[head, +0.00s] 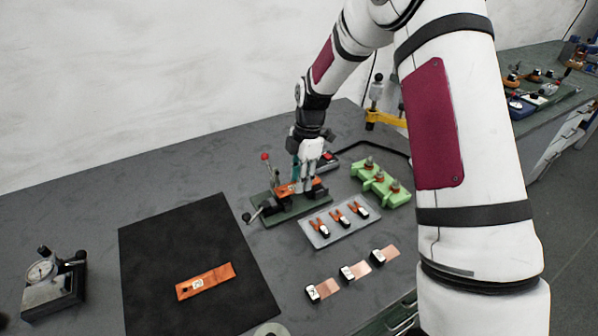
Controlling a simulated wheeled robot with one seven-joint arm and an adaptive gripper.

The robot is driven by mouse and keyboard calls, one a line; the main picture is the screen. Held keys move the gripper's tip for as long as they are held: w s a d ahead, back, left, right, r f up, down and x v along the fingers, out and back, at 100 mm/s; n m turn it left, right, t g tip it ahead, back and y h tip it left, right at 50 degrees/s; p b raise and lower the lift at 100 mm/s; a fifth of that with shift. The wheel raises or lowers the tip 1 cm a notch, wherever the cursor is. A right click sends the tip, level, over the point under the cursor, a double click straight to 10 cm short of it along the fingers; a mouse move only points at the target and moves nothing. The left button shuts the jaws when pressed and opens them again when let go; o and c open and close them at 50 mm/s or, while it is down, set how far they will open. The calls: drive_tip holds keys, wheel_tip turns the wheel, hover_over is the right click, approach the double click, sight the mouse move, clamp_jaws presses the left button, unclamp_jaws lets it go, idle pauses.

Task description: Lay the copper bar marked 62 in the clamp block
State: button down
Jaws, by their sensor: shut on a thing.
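My gripper (306,187) is shut on a copper bar (284,191), pointing down at the clamp block. The bar shows on both sides of the fingers and lies level at the top of the block; I cannot tell whether it rests there or is just above. Its label is too small to read. The clamp block (285,213) has a dark green base, a red-knobbed lever standing up at its left and a black handle at its front left. Another copper bar (218,277), with a white label that seems to read 70, lies on the black mat (180,235).
A grey tray (318,237) with several orange-and-black clips stands just in front of the clamp block. Green holders (380,183) stand to its right. Several small blocks with copper foil (348,273) lie in front. A dial gauge (50,280) stands at far left.

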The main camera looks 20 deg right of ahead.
drive_tip(key=shift+f+b, duration=0.35)
drive_tip(key=shift+f, duration=0.85)
idle(2.0)
drive_tip(key=c, duration=1.4)
unclamp_jaws()
drive_tip(key=shift+c, duration=0.2)
drive_tip(key=shift+r, duration=0.2)
drive_tip(key=shift+r+p, duration=0.5)
drive_tip(key=shift+r, duration=0.85)
drive_tip(key=o, duration=0.6)
drive_tip(key=shift+c, duration=0.2)
